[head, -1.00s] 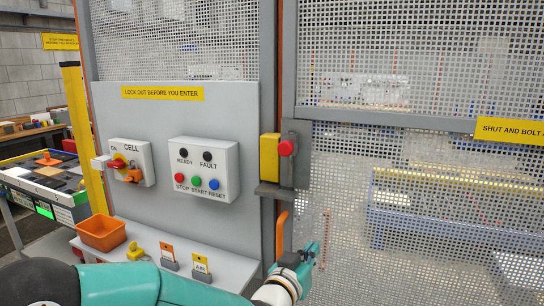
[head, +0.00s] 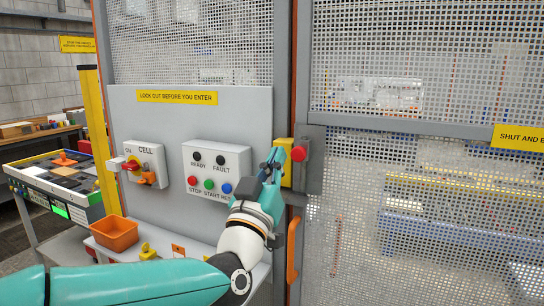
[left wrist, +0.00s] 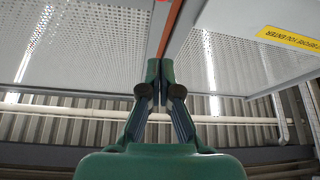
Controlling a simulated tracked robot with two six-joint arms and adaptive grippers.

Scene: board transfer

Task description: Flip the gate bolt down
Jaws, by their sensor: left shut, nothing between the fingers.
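The gate bolt shows in the head view as a red knob (head: 299,153) on a dark grey plate (head: 314,165) at the gate's left edge. A yellow block (head: 287,174) sits just left of it, on the post side, partly hidden by my left gripper. My left gripper (head: 274,157) is shut and empty, tips up, in front of the yellow block and just left of the red knob. I cannot tell whether it touches either. My right gripper is not in view.
An orange handle (head: 293,250) hangs below the bolt. A control box with buttons (head: 216,172) and a switch box (head: 145,164) are on the grey panel to the left. An orange bin (head: 115,234) stands on the shelf. The mesh gate (head: 420,220) fills the right.

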